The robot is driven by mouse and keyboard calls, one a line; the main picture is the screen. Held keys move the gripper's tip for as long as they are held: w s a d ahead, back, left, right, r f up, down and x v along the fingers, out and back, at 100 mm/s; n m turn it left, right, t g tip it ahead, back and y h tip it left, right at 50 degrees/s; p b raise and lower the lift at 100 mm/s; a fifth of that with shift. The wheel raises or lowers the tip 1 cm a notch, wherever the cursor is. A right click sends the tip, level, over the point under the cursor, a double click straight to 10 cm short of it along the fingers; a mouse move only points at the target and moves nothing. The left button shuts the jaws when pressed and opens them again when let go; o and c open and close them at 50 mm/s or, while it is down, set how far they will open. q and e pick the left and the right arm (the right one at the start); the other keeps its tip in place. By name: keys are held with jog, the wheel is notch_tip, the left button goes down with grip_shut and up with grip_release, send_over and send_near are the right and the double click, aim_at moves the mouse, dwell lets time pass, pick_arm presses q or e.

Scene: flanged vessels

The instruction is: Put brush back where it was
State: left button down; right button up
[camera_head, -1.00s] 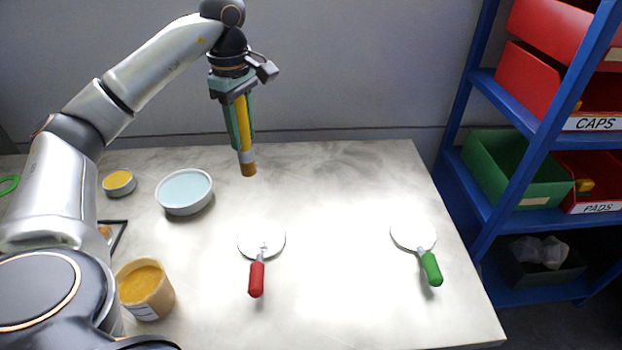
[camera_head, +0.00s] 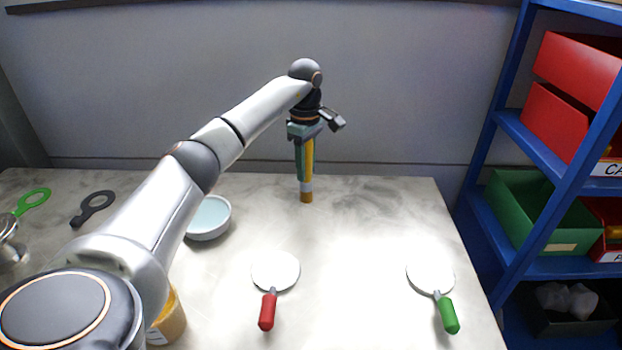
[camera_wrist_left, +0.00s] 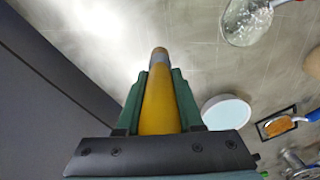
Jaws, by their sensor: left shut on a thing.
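My left gripper (camera_head: 305,160) is shut on the brush (camera_head: 306,190), which has a yellow handle, a grey ferrule and brown bristles. The brush hangs bristles down over the far part of the table, right of the pale blue bowl (camera_head: 209,218). I cannot tell whether its tip touches the tabletop. In the left wrist view the brush's yellow handle (camera_wrist_left: 159,105) lies between the green fingers, and its tip points away. The bowl also shows there (camera_wrist_left: 227,112), to the right of the fingers. My right gripper is out of view.
A red-handled round paddle (camera_head: 275,271) and a green-handled one (camera_head: 431,272) lie on the table (camera_head: 350,310). A jar of yellow stuff (camera_head: 171,322) is partly behind my left arm. A blue shelf (camera_head: 509,260) with bins stands right. The table's far right is clear.

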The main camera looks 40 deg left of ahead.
pick_arm(q)
jog(key=shift+w+a+f+p, duration=0.15)
jog(key=shift+w+f, duration=0.2)
jog(key=shift+f, duration=0.55)
jog(key=shift+w+d+f+p, duration=0.1)
jog(key=shift+w+f, duration=0.2)
jog(key=shift+f, duration=0.65)
jog(key=shift+w+a+f+p, duration=0.15)
jog(key=shift+w+f, duration=0.2)
jog(key=shift+f, duration=0.55)
jog(key=shift+d, duration=0.1)
jog(key=shift+f, duration=0.15)
jog(key=c, duration=0.6)
grip_release()
jog(key=shift+o, duration=0.2)
notch_tip(320, 180, up, 12)
jog(key=shift+r, duration=0.2)
jog(key=shift+s+f, duration=0.1)
